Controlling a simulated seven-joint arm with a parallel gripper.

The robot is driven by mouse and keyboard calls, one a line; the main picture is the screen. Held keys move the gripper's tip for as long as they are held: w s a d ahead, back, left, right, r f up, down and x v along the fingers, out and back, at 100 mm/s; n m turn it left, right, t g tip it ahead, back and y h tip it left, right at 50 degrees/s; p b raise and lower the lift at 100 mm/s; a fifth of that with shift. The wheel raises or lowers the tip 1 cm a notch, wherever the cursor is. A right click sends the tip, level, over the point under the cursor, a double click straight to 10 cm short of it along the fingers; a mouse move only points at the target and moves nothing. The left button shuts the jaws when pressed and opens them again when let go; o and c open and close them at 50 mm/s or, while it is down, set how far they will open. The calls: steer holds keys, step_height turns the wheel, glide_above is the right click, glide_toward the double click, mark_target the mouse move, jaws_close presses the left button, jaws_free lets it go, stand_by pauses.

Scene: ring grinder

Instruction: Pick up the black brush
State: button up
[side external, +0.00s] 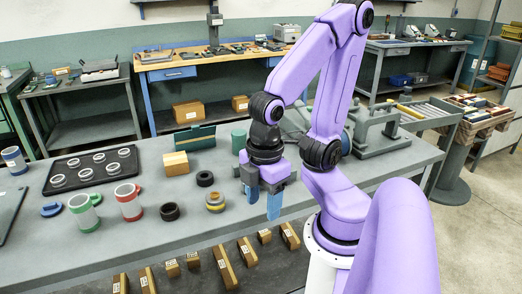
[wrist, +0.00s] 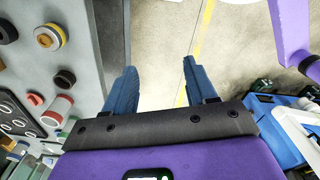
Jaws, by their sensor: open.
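I cannot pick out a black brush for certain in either view. The closest dark things are a black ring (side external: 204,178) on the grey bench and a dark brown-black ring (side external: 169,211) nearer its front edge. Dark round pieces also show at the left of the wrist view, one of them small (wrist: 65,79). My gripper (side external: 264,206) has blue fingers pointing down, to the right of these rings and near the bench's front edge. In the wrist view my gripper (wrist: 158,66) is open and empty, with floor between its fingers.
The grey bench (side external: 105,235) holds a yellow-grey ring stack (side external: 215,202), a red-banded mug (side external: 130,202), a green-banded mug (side external: 84,214), a black tray (side external: 65,186) of rings and a cardboard box (side external: 176,164). A grey machine (side external: 380,130) stands at right. Several boxes lie below the front edge.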

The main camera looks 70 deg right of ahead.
steer(key=w+d+f+h, duration=0.1)
steer(key=w+d+h, duration=0.5)
steer(key=w+d, duration=0.5)
steer(key=w+d+h, duration=0.6)
steer(key=w+d, duration=0.1)
steer(key=d, duration=0.7)
steer(key=d+f+n+g+h, duration=0.1)
steer(key=d+f+n+h, duration=0.15)
steer(key=d, duration=1.05)
steer(key=d+f+n+h, duration=0.2)
steer(key=d+f+h, duration=0.2)
steer(key=d, duration=0.9)
steer(key=f, duration=0.6)
steer(key=shift+s+a+f, duration=0.1)
steer(key=shift+s+a, duration=0.05)
steer(key=shift+s, duration=0.2)
steer(key=shift+s+d, duration=0.15)
steer(key=shift+d, duration=2.35)
steer(key=c, duration=1)
